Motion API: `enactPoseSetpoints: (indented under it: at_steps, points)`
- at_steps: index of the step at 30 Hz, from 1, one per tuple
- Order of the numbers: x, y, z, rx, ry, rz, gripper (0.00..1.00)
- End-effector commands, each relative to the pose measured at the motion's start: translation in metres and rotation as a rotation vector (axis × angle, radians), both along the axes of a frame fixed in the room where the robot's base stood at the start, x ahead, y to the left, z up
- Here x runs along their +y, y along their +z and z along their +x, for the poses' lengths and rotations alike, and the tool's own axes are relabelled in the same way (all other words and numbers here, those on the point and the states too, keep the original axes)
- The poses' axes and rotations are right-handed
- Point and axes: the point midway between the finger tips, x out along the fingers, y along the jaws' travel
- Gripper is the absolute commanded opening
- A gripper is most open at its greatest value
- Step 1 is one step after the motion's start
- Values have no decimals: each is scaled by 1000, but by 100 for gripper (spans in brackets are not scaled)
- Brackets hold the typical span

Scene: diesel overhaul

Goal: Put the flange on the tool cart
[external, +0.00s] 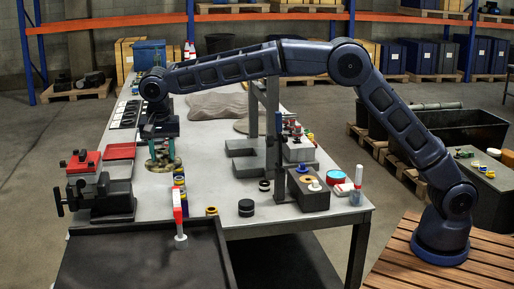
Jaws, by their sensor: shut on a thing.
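My gripper (160,136) is at the end of the outstretched arm, over the left part of the long grey workbench, pointing down. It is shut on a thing. A green and brown piece (163,157) shows directly under the fingers; I cannot tell at this size whether it is the flange, or whether it touches the bench. A dark, flat-topped unit with a raised rim (222,255) stands at the bench's front end and looks like the tool cart. A red and white upright item (178,215) stands on or before its far edge.
On the grey workbench (225,195), a vise with red blocks (88,165) stands at left. A grey press frame (273,130) stands mid-bench under my arm. Small rings, a black cylinder (246,207) and a dark block (308,192) lie near the front. Pallets and a black bin (455,128) are right.

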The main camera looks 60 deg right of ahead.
Motion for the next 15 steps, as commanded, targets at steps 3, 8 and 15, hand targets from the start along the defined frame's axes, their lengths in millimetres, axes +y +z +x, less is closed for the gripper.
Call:
enactPoseSetpoints:
  at_steps: [3, 8, 15]
  points:
    - [48, 8, -23, -3, 126, 1, 1]
    - [106, 18, -57, -4, 291, 1, 1]
    - [187, 34, -116, -9, 537, 0, 1]
